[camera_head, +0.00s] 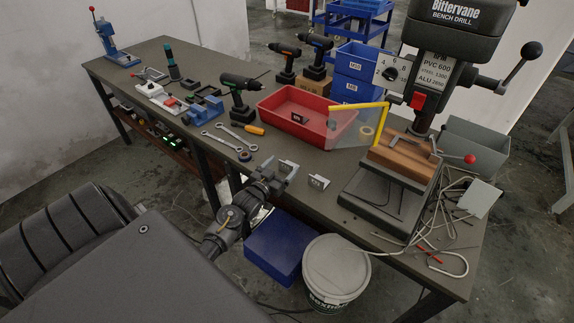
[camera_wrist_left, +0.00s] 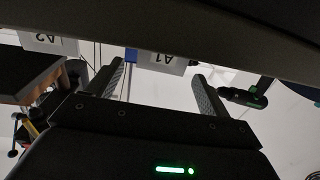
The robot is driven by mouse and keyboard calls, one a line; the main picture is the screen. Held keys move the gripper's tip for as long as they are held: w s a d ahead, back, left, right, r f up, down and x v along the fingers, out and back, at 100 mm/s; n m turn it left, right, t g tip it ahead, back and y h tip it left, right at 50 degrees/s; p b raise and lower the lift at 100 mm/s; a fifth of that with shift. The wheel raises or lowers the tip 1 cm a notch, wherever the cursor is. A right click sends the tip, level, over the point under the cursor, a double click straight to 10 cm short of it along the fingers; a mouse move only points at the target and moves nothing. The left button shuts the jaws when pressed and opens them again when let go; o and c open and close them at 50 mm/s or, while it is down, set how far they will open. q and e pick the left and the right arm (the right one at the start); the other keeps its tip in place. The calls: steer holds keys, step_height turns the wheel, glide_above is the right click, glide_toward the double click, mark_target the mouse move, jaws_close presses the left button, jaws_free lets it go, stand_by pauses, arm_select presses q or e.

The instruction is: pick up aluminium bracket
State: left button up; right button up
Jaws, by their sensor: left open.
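No part is plainly marked as the aluminium bracket. Two small grey folded pieces with white labels stand near the bench's front edge, and I cannot tell whether either is the bracket. One labelled piece (camera_head: 288,166) is just beyond my left gripper (camera_head: 280,172). The other labelled piece (camera_head: 319,182) is to its right. In the left wrist view the label A1 (camera_wrist_left: 161,60) shows upside down between my open, empty fingers (camera_wrist_left: 160,80), and the label A2 (camera_wrist_left: 50,43) is at the upper left. My right gripper is not in view.
A red tray (camera_head: 270,101) stands behind the labelled pieces. The bench drill (camera_head: 445,45) with a wooden block (camera_head: 400,165) is to the right. A blue box (camera_head: 290,248) and white bucket (camera_head: 336,268) are below the edge.

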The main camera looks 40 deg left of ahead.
mark_target(285, 163)
arm_select(q)
steer(key=w, duration=0.4)
steer(key=shift+w+a+f+p, duration=0.1)
steer(key=shift+w+a+p, duration=0.15)
steer(key=shift+p, duration=0.05)
steer(key=c, duration=1.1)
